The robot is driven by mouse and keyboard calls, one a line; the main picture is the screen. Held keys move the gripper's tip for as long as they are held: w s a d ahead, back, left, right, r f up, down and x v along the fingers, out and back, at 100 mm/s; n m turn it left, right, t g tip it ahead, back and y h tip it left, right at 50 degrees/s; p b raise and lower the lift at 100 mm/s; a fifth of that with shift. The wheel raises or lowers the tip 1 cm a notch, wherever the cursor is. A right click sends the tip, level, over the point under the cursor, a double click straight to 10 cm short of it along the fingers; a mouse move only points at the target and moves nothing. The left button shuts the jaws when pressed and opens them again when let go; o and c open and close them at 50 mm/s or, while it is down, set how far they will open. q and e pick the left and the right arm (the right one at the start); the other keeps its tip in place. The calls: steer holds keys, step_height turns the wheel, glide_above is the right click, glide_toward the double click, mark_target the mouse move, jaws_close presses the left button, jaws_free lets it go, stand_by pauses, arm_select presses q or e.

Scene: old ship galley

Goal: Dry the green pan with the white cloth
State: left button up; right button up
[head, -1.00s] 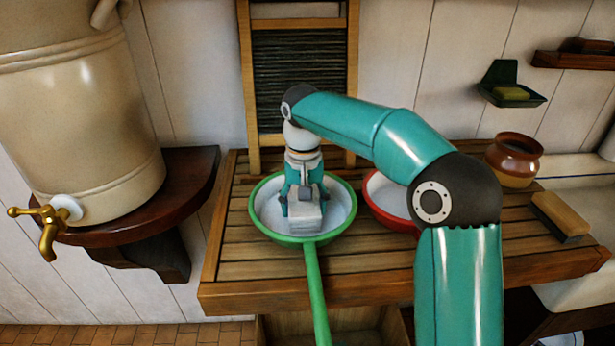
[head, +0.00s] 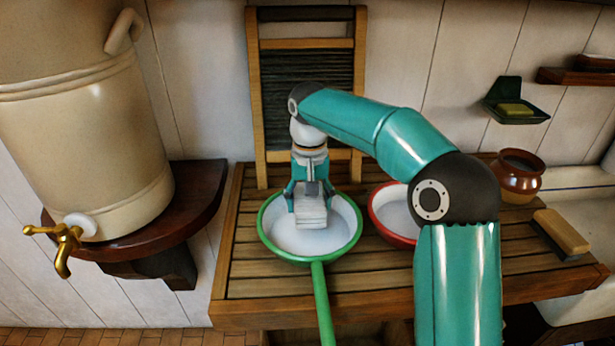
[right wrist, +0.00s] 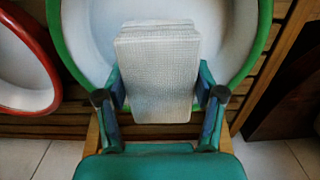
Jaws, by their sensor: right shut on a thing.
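The green pan (head: 283,237) lies on the slatted wooden board, with its white inside facing up and its green handle (head: 321,305) pointing toward me. My right gripper (head: 311,195) is over the pan's far part, pointing down, shut on the folded white cloth (head: 311,213). In the right wrist view the cloth (right wrist: 157,75) is a thick folded pad between the fingers (right wrist: 160,105), over the pan's white inside (right wrist: 215,40). Whether the cloth touches the pan's bottom I cannot tell. My left gripper is not in view.
A red-rimmed white dish (head: 392,212) stands right of the pan, partly behind my right arm. A brown pot (head: 519,180) and a brush-like block (head: 561,233) are at the right of the board (head: 250,290). A washboard (head: 305,65) stands behind. A large urn with a brass tap (head: 62,240) is at left.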

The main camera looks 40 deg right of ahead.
step_height(320, 180, up, 2)
steer(key=shift+w+p, duration=0.15)
steer(key=shift+p, duration=0.55)
steer(key=shift+r+p, duration=0.85)
steer(key=shift+r, duration=0.1)
